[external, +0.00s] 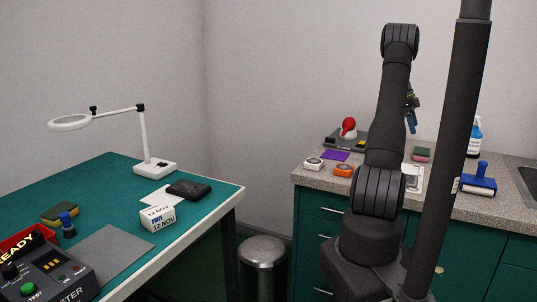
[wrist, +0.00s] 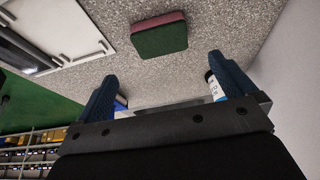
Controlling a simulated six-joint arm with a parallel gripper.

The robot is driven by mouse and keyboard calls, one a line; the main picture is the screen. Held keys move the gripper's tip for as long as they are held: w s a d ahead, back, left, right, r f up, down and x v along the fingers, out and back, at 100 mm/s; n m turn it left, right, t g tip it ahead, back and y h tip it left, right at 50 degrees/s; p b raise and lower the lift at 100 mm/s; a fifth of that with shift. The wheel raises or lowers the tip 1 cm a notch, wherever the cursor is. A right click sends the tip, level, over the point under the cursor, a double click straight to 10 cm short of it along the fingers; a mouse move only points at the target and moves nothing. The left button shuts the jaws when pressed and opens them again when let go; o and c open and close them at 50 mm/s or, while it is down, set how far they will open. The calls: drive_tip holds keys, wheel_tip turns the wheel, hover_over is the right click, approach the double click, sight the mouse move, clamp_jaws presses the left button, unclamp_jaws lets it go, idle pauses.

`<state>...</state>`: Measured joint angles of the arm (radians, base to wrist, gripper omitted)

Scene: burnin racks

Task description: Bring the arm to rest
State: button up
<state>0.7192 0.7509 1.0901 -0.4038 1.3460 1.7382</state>
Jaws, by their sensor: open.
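My arm stands upright at the right of the external view, in front of the grey counter. My gripper (external: 411,118) shows only in part there, behind the arm link and above the counter. In the wrist view my gripper (wrist: 166,84) has its two blue fingers wide apart, with nothing held between them. A green and dark red sponge (wrist: 160,38) lies on the speckled counter (wrist: 215,30) beyond the fingertips, apart from them.
The counter (external: 448,206) carries an orange device (external: 344,170), a white device (external: 314,164), a blue roller (external: 479,181) and a spray bottle (external: 474,138). A green bench (external: 100,190) with a magnifier lamp (external: 145,140) stands left. A metal bin (external: 262,252) stands between them.

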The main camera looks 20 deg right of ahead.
drive_tip(key=x, duration=1.1)
drive_tip(key=shift+s+f, duration=0.1)
drive_tip(key=shift+f, duration=0.15)
drive_tip(key=r, duration=0.5)
drive_tip(key=shift+s+d+r, duration=0.1)
drive_tip(key=shift+s+r, duration=0.05)
drive_tip(key=shift+s, duration=0.2)
drive_tip(key=s+d+r, duration=0.1)
drive_tip(key=s+r, duration=0.5)
drive_tip(key=s, duration=0.4)
drive_tip(key=n+t+h, duration=0.1)
drive_tip(key=n, duration=0.3)
approach(420, 150)
wheel_tip(420, 150, up, 2)
drive_tip(key=s+a, duration=0.1)
drive_tip(key=a, duration=0.2)
drive_tip(key=w+a+n+t, duration=0.2)
drive_tip(key=w+a+n, duration=0.3)
drive_tip(key=w+a, duration=0.55)
drive_tip(key=w+a+n+t, duration=0.1)
drive_tip(key=w+a+n, duration=0.3)
drive_tip(key=a, duration=1)
drive_tip(key=w+a+n+t, duration=0.2)
drive_tip(key=w+a+n, duration=0.2)
drive_tip(key=a, duration=0.9)
drive_tip(key=shift+w+a+f+n+y, duration=0.35)
drive_tip(key=shift+w+f+n+y, duration=0.05)
drive_tip(key=shift+w, duration=1.3)
